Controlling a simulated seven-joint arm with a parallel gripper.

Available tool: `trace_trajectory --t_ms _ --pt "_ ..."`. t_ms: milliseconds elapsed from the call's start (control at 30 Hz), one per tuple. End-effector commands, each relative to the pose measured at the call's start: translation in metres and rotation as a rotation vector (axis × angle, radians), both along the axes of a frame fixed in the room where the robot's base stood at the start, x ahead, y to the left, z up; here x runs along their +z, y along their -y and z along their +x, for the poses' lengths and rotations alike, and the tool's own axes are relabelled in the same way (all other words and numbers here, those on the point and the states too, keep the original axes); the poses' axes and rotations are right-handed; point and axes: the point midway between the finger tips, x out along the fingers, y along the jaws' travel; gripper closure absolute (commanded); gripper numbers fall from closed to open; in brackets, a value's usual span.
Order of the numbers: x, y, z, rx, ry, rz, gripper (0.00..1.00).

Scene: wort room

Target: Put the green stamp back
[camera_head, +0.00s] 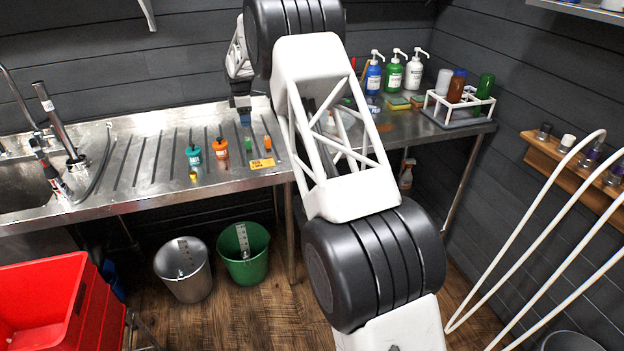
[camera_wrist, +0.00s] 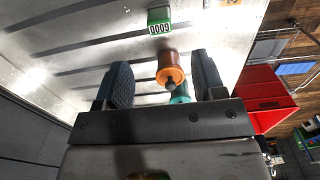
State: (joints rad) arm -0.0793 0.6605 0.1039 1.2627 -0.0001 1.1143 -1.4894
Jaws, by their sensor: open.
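A small green block with a white face bearing digits, which looks like the green stamp, lies on the steel drainboard (camera_head: 140,160). In the wrist view the stamp (camera_wrist: 159,21) is beyond the fingertips, near the top. In the head view it shows as a small green piece (camera_head: 247,145) just below my gripper (camera_head: 242,108). My gripper is open and empty above the drainboard, with its two dark fingers apart in the wrist view (camera_wrist: 165,80). An orange bottle (camera_wrist: 171,72) shows between the fingers, apart from them, with a teal one behind it.
The teal bottle (camera_head: 194,155) and orange bottle (camera_head: 221,149) stand left of the stamp. A small orange item (camera_head: 267,143) and a yellow label (camera_head: 262,163) are to its right. Pump bottles (camera_head: 393,74) and a white rack (camera_head: 458,108) stand farther right. The ribbed drainboard's left is clear.

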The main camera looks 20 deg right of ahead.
Motion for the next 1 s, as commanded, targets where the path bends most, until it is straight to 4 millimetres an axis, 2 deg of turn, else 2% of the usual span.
trace_trajectory --t_ms 167,367,700,1000 --pt "0.012 0.002 -0.009 -0.023 0.005 0.000 0.37" --pt "0.040 0.008 -0.034 -0.090 0.016 0.001 0.37" --pt "0.101 0.023 -0.106 -0.264 0.040 0.007 0.37" --pt "0.147 0.036 -0.177 -0.422 0.063 0.015 0.37"
